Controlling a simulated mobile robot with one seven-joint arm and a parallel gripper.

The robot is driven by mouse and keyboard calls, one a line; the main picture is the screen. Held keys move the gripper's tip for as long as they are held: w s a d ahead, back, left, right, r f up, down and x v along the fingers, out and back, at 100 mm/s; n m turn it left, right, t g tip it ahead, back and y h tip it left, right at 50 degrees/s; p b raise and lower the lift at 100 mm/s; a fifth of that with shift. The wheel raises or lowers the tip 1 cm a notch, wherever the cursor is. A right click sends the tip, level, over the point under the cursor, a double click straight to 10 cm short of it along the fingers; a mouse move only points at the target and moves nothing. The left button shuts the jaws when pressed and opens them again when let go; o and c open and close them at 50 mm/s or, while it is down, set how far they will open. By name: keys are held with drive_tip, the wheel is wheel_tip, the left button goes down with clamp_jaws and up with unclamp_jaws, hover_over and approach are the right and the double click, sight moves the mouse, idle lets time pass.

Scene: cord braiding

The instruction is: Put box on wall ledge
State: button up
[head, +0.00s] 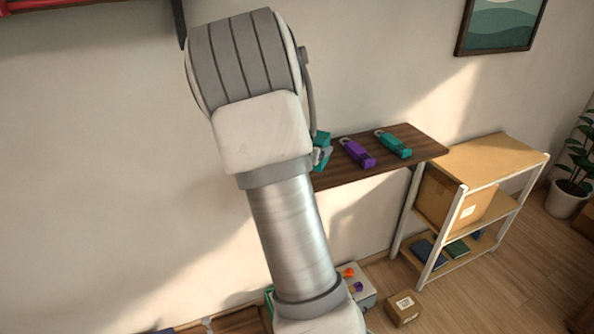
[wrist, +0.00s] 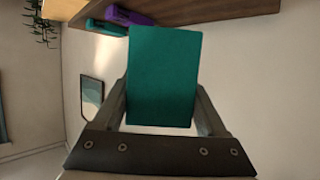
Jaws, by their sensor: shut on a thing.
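The teal box (wrist: 164,62) is between the fingers of my gripper (wrist: 161,105), which is shut on it. In the head view, part of a teal block (head: 321,140) shows beside my arm, at the left part of the wall ledge (head: 420,142). My arm hides most of my gripper there. The ledge is a dark brown board on the wall; its edge also shows at the top of the wrist view (wrist: 225,10). The box overlaps the ledge's edge in that view; I cannot tell whether they touch.
A purple item (head: 358,153) and a teal item (head: 394,144) with loops lie on the ledge, to the right of my gripper. A shelf unit (head: 490,160) with a cardboard box stands at right. A small carton (head: 403,308) sits on the floor.

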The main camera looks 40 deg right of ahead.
drive_tip(key=w+f, duration=0.2)
drive_tip(key=w, duration=0.1)
drive_tip(key=w+d+f+p, duration=0.1)
drive_tip(key=w+f, duration=0.1)
drive_tip(key=w, duration=0.2)
drive_tip(key=w+f+p, duration=0.1)
drive_tip(key=w+f, duration=0.1)
drive_tip(key=w, duration=0.2)
drive_tip(key=shift+d+f, duration=0.3)
drive_tip(key=shift+d, duration=0.1)
drive_tip(key=shift+f, duration=2)
drive_tip(key=shift+f, duration=0.1)
drive_tip(key=o, duration=1.5)
drive_tip(key=shift+f, duration=0.1)
